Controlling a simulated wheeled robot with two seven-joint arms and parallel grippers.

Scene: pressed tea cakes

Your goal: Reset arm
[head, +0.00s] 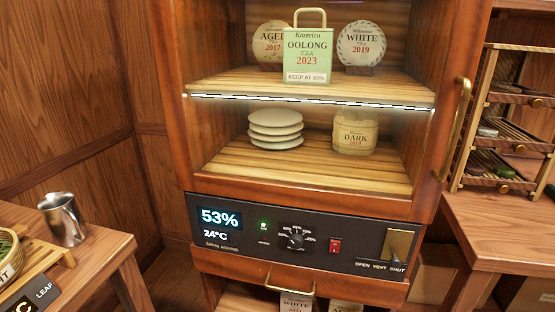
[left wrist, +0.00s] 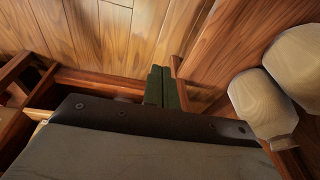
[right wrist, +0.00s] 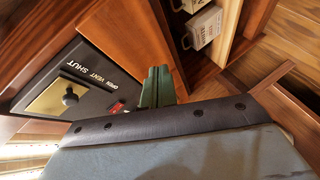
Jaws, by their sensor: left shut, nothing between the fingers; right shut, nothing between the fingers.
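My left gripper (left wrist: 162,88) shows its dark green fingers pressed together in the left wrist view, with nothing between them. Wood planks lie beyond its tips. My right gripper (right wrist: 158,86) also has its green fingers together and empty in the right wrist view. Neither arm shows in the head view. The wooden tea cabinet (head: 172,90) stands in the middle there, with its control panel (head: 262,262) reading 53% and 24°C.
The upper shelf holds a green oolong tin (head: 307,55) between two round tea cakes. A metal cup (head: 62,219) stands on the left table. A tiered rack (head: 477,125) stands at right.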

